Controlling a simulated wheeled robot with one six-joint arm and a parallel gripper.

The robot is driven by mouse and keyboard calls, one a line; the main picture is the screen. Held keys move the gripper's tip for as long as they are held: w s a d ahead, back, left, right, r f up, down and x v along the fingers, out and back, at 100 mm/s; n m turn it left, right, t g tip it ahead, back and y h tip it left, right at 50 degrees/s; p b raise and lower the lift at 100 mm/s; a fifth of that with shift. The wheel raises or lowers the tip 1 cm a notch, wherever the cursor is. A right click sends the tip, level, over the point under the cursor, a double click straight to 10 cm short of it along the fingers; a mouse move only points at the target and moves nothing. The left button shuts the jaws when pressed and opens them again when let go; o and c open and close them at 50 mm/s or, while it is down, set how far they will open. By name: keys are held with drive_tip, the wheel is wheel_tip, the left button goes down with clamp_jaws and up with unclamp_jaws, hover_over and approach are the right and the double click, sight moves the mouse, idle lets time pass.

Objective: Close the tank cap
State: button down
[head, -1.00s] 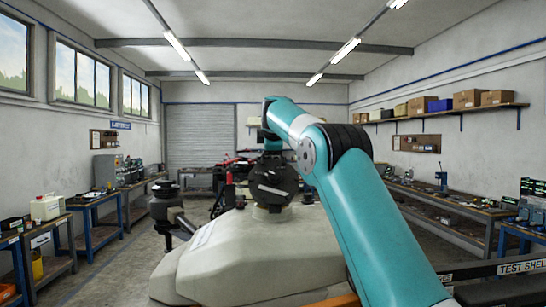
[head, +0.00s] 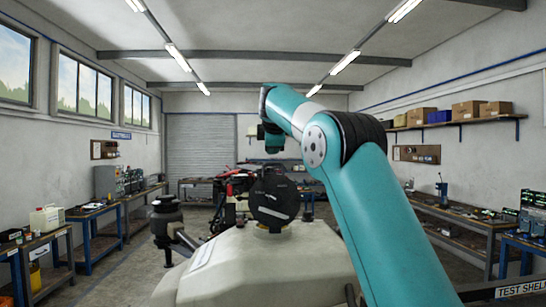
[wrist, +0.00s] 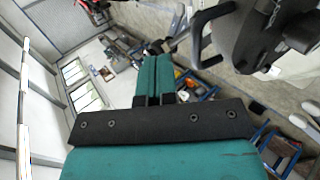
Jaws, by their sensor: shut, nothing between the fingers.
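The tank cap (head: 274,199) is a round black disc in the head view. It stands tilted up, with its flat face toward me, above the filler neck on the pale tank (head: 255,262). My teal arm reaches over the tank from the right. Its end (head: 273,140) is beyond and above the cap, and I cannot make out the fingers there. In the wrist view my gripper (wrist: 154,75) shows teal fingers pressed together, with nothing between them. A large black part (wrist: 262,40) lies at the upper right of that view; I cannot tell whether it is the cap.
A black rotor arm with a motor (head: 166,215) sticks out at the tank's left. Red and black drone parts (head: 236,185) are behind the cap. Workbenches (head: 100,215) line the left wall, with more on the right. The floor between has some free room.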

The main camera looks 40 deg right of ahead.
drive_tip(key=shift+s+a+f+t+b, duration=0.35)
drive_tip(key=shift+a+b, duration=0.3)
drive_tip(key=shift+b, duration=0.55)
drive_tip(key=s+a+f+t+h+b, duration=0.25)
drive_tip(key=s+a+b, duration=0.35)
drive_tip(key=b, duration=0.6)
drive_tip(key=t+h+b, duration=0.2)
drive_tip(key=b, duration=0.3)
approach(272, 165)
drive_tip(key=shift+y, duration=0.35)
drive_tip(key=p+x, duration=0.2)
drive_tip(key=x, duration=0.1)
drive_tip(key=p+x, duration=0.3)
drive_tip(key=x, duration=0.1)
drive_tip(key=shift+s+d+r, duration=0.1)
drive_tip(key=shift+d+r, duration=0.1)
drive_tip(key=shift+w+d+f+t, duration=0.15)
drive_tip(key=shift+w+d+t, duration=0.1)
drive_tip(key=shift+w+t, duration=0.1)
drive_tip(key=shift+p, duration=0.3)
